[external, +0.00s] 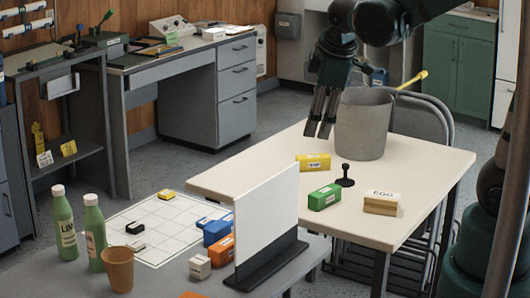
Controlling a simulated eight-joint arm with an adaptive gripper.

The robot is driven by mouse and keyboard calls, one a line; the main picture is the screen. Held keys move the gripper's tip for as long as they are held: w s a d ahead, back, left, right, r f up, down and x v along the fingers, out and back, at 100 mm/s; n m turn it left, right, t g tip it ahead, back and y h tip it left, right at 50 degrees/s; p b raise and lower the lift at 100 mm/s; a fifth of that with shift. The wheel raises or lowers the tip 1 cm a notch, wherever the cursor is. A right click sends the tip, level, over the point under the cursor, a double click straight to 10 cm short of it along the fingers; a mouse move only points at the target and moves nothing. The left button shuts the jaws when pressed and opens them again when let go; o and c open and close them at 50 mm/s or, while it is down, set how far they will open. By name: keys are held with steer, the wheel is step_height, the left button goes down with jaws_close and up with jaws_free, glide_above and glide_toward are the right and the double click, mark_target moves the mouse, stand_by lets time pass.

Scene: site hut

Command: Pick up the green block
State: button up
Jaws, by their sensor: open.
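The green block (325,197) lies on the pale table (420,162), left of a small black knobbed piece (346,176) and in front of a yellow block (313,162). It has a white label on top. My gripper (321,132) hangs above the table, fingers pointing down, beside the grey bucket's left side. It is open and empty. It is above and behind the green block, apart from it. The yellow block lies below the fingertips in the picture.
A grey bucket (364,125) with a yellow-handled tool stands at the back. A tan block labelled EGG (382,204) lies right of the green block. A white upright panel (266,213) stands in front at left. A grey table holds bottles (65,226), a cup (118,268) and several blocks.

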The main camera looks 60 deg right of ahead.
steer(key=w+d+f+n+g+h+b, duration=0.1)
steer(key=w+d+f+n+g+b, duration=0.1)
steer(key=w+d+f+n, duration=0.55)
steer(key=n+g+h+b, duration=0.1)
steer(key=g+b, duration=0.1)
steer(key=g, duration=0.1)
glide_toward(325, 190)
steer(key=shift+s+f, duration=0.2)
steer(key=shift+f, duration=0.3)
steer(key=shift+s+f, duration=0.2)
steer(key=shift+f, duration=0.35)
steer(key=shift+d+f, duration=0.25)
steer(key=shift+f, duration=0.1)
steer(key=shift+f, duration=0.1)
steer(key=shift+b+x, duration=0.45)
steer(key=shift+x, duration=0.7)
steer(key=shift+d+f, duration=0.1)
steer(key=shift+w+b+x, duration=0.2)
steer(key=shift+b+x, duration=0.65)
steer(key=shift+x, duration=1.65)
steer(key=shift+d, duration=0.15)
steer(key=c, duration=1)
